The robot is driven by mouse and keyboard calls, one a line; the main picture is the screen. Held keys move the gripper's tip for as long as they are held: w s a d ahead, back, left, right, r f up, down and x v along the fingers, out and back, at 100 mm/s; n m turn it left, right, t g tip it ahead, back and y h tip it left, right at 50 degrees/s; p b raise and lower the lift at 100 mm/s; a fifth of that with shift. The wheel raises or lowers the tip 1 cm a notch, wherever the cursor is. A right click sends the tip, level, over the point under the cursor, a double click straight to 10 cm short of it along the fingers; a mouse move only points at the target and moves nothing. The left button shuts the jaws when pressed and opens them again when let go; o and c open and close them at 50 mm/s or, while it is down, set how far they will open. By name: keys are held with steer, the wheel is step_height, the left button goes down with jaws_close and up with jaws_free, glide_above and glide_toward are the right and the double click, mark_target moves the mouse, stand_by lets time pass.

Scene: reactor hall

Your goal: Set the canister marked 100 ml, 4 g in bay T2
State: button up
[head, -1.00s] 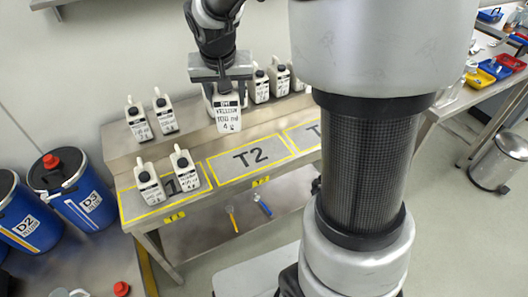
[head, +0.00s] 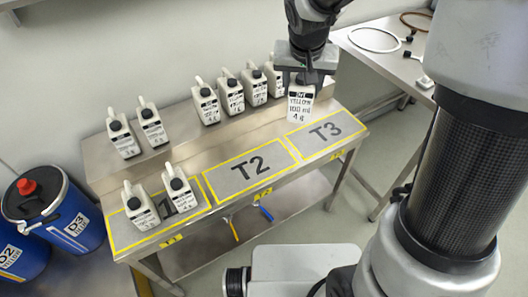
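My gripper (head: 304,76) is shut on a white canister (head: 300,103) with a label that reads YELLOW, 100 ml, 4 g. It holds the canister upright, in the air over the back of bay T3 as seen in the head view. Bay T2 (head: 250,168) is a yellow-outlined grey rectangle on the bench's lower front level. It is empty and lies to the left of the held canister. The fingertips are partly hidden by the gripper body and the canister's top.
Bay T3 (head: 325,131) is bare. Two canisters (head: 140,205) stand in the left bay. More canisters (head: 231,95) stand on the raised back level (head: 180,140). Blue drums (head: 75,220) stand at the left. A side table (head: 375,50) with hoses is at the right.

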steer(key=s+a+f+n+y+b, duration=0.2)
steer(key=s+a+f+n, duration=0.15)
steer(key=a+f, duration=0.55)
steer(key=s+a+f+n+y+b, duration=0.1)
steer(key=s+a+f+n+b, duration=0.25)
steer(key=a, duration=0.95)
steer(key=shift+n, duration=0.5)
steer(key=shift+w+f+b, duration=0.2)
steer(key=shift+f+b, duration=0.25)
steer(key=shift+f, duration=1.5)
steer(key=shift+w+f+b, duration=0.15)
steer(key=shift+f+b, duration=0.25)
steer(key=shift+f, duration=1.5)
steer(key=shift+w+f+b, duration=0.2)
steer(key=shift+f+b, duration=0.25)
steer(key=shift+f, duration=1.5)
steer(key=shift+f, duration=0.1)
steer(key=o, duration=0.9)
steer(key=shift+f+g, duration=0.1)
steer(key=shift+g, duration=0.2)
steer(key=o, duration=0.5)
